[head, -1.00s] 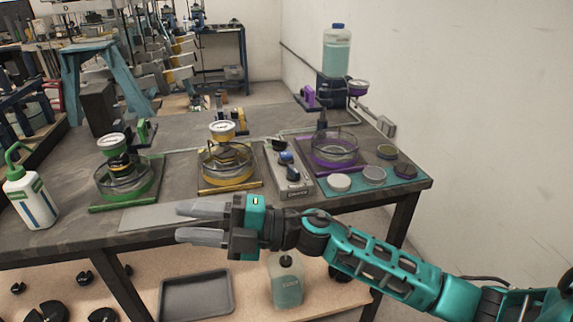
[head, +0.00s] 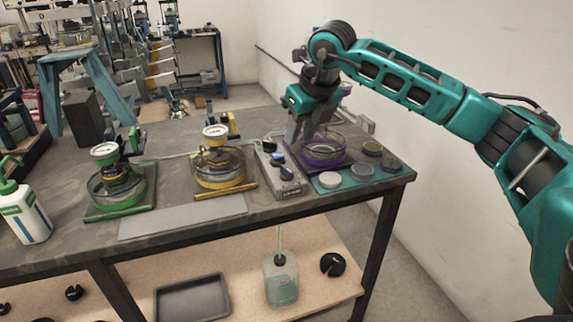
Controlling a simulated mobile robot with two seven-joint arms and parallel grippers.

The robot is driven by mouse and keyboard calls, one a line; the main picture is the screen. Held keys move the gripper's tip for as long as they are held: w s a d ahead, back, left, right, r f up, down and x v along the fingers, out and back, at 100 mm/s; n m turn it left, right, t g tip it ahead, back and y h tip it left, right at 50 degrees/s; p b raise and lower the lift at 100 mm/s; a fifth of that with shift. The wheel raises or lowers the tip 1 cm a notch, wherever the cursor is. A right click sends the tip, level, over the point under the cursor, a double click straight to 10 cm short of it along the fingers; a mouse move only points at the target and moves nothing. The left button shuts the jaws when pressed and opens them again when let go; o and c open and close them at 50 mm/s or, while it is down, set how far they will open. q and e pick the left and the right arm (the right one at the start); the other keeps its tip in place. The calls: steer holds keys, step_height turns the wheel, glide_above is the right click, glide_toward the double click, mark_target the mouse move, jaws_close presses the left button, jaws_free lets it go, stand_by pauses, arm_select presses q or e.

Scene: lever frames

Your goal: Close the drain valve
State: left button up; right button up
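A grey valve box (head: 281,168) with a label, a black knob and a blue lever (head: 279,158) stands on the bench between the yellow and purple stations. I cannot read which valve is the drain valve. My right gripper (head: 309,136) points down over the purple station's glass dish (head: 324,152), to the right of the valve box. Its grey fingers are partly blurred against the glass, so I cannot tell their gap or whether they touch anything. The gripper and wrist hide the upper purple station. My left gripper is not in view.
Green (head: 122,190) and yellow (head: 218,170) glass-dish stations with gauges stand to the left. A white bottle (head: 24,213) is at the far left. Small discs lie on a teal mat (head: 328,183). A jug (head: 280,279) and black tray (head: 192,299) sit on the lower shelf.

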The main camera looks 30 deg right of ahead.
mark_target(287, 168)
steer(key=x, duration=1.2)
steer(key=shift+s, duration=0.1)
jaws_close()
